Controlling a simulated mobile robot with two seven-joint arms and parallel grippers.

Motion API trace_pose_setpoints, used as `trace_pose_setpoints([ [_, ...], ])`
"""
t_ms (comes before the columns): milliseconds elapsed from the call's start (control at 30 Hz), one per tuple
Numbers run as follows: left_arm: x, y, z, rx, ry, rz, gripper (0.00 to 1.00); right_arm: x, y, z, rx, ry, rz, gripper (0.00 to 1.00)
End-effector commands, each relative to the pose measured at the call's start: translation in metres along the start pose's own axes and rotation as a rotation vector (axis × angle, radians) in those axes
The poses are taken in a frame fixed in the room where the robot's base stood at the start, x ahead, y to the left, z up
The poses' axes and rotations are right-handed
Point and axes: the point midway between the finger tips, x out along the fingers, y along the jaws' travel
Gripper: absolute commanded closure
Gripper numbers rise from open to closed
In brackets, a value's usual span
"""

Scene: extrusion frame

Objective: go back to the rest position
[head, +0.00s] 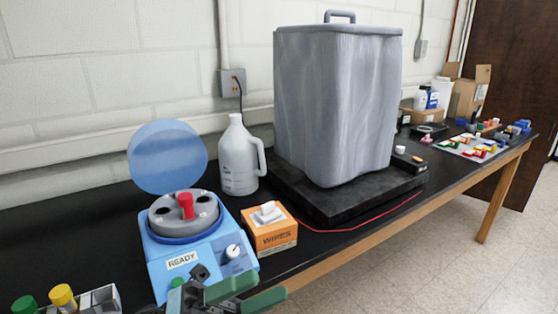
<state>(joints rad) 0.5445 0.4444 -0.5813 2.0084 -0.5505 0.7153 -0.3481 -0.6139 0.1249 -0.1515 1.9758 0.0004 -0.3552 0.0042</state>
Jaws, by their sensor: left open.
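My left gripper (268,286) is at the bottom of the head view, in front of the blue centrifuge's lower right corner. Its two green fingers are apart and I see nothing between them. The blue centrifuge (160,270) has its round lid raised, a READY label, and a red-capped tube (186,206) standing in the middle of its grey rotor. The gripper overlaps the centrifuge's front edge in the picture; I cannot tell whether they touch. My right gripper is not in view.
An orange wipes box (270,240) is right of the centrifuge, with a white jug (238,158) behind. A large grey covered box (335,105) stands on a black base (335,207). A rack (98,299) with capped tubes is at lower left. Floor (440,260) is clear at right.

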Motion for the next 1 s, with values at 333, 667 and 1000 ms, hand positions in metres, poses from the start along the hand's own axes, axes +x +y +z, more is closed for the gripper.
trace_pose_setpoints([
  [333, -0.125, 0.094, 0.018, -0.577, -0.785, -0.009, 0.46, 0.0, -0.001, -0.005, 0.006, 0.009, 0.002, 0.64],
  [667, -0.284, 0.185, -0.084, -1.074, -1.503, 0.021, 0.46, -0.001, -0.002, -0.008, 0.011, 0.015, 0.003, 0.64],
  [1000, -0.379, 0.211, -0.228, -1.384, -2.018, 0.049, 0.46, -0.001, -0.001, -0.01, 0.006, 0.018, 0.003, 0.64],
])
